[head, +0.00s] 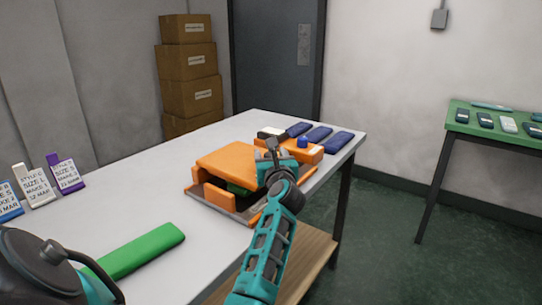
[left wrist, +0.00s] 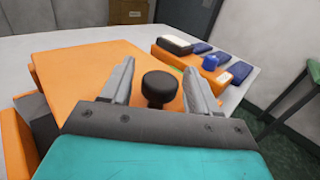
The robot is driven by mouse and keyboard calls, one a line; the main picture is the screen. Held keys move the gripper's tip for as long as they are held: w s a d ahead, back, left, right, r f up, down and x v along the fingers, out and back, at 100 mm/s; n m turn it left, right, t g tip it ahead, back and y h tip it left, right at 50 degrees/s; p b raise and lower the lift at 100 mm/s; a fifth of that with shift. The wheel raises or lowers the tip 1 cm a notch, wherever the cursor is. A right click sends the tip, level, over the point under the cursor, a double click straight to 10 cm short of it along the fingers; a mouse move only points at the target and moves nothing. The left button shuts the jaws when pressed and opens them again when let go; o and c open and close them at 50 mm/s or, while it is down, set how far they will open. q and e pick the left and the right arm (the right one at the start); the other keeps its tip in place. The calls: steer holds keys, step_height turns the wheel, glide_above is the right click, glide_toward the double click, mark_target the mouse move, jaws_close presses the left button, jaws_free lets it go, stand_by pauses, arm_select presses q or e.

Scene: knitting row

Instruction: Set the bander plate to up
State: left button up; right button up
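A black round knob (left wrist: 160,84) stands at the plate. My left gripper (left wrist: 160,72) is open, one finger on each side of the knob, with gaps between. In the head view the left gripper (head: 273,153) is at the plate's right edge. My right gripper is not in view.
An orange block with a blue button (head: 302,142) stands right of the plate, near dark blue pieces (head: 318,135). A green table (head: 495,123) stands right. The table's middle is clear.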

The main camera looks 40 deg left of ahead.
arm_select(q)
steer(key=c, duration=0.5)
jaws_close()
steer(key=shift+r, duration=0.1)
